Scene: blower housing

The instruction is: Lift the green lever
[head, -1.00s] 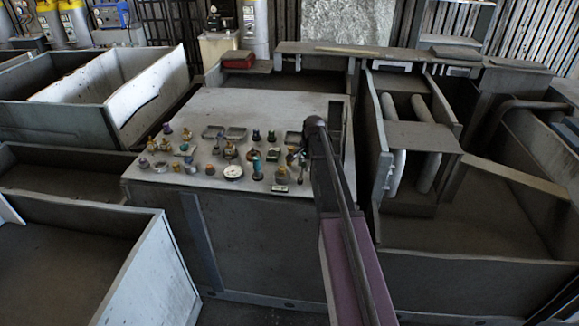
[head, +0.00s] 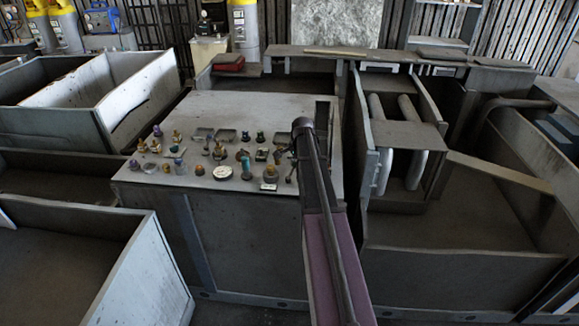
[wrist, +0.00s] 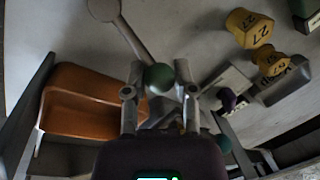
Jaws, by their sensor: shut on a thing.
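The green lever shows in the wrist view as a round green knob (wrist: 158,77) between my two fingertips. My gripper (wrist: 158,74) is shut on this knob, with a finger on each side. In the head view, my arm ends over the right part of the grey control panel (head: 260,106). My fingers and the green knob cannot be made out clearly there.
Several small knobs, buttons and a round white gauge (head: 222,172) crowd the panel left of my arm. In the wrist view, an orange part (wrist: 85,100) lies at left and a yellow knob (wrist: 248,27) at upper right. The panel's far part is bare.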

